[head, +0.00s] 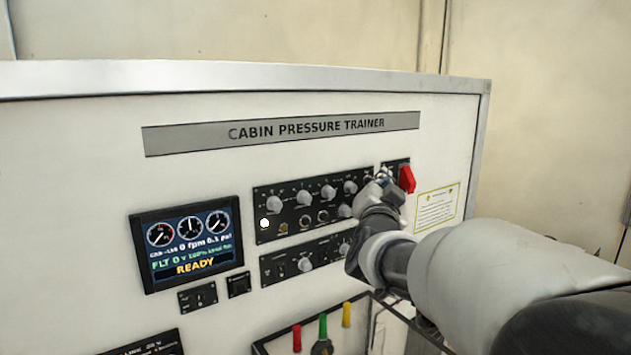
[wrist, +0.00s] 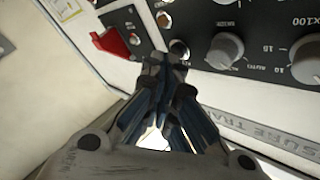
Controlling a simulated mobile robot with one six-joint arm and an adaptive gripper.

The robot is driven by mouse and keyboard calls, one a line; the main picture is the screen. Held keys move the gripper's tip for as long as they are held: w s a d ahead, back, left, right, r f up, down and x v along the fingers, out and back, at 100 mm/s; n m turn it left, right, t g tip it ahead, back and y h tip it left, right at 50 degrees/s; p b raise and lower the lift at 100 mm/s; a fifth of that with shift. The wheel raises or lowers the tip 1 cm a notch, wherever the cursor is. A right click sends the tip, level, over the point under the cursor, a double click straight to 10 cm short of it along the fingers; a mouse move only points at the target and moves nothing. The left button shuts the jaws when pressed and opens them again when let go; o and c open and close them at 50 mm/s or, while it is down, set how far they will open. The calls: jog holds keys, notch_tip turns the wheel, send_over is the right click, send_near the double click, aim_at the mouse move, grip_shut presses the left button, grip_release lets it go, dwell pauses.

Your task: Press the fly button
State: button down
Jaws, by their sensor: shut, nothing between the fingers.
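My gripper (head: 382,180) is shut and empty, with its tips close to the panel's upper right, just left of a red switch guard (head: 407,179). In the wrist view the shut fingertips (wrist: 166,62) lie next to a small dark round button or cap (wrist: 179,49). I cannot tell whether they touch it. A brass-coloured round piece (wrist: 163,19) sits above it, and the red guard (wrist: 113,45) is to the left. No label reading "fly" is legible, so I cannot tell which control is the fly button. My gripper and arm hide part of this area.
A grey knob (wrist: 225,50) sits close right of the fingertips. The display (head: 190,243) reads READY. Knob panels (head: 262,203) fill the middle of the white trainer board (head: 80,170). Red, green and yellow handles (head: 322,326) stand below. Open space lies before the board's left side.

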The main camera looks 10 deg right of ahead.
jog(key=shift+w+a, duration=0.15)
jog(key=shift+w, duration=0.2)
dwell(0.5)
dwell(0.3)
jog(key=shift+s+d+b, duration=0.3)
jog(key=shift+s+b, duration=0.45)
jog(key=shift+f, duration=0.1)
jog(key=s+b, duration=0.1)
jog(key=s+d+b, duration=0.1)
jog(key=s, duration=0.1)
jog(key=s+b, duration=0.1)
jog(key=shift+s+d, duration=0.35)
dwell(0.3)
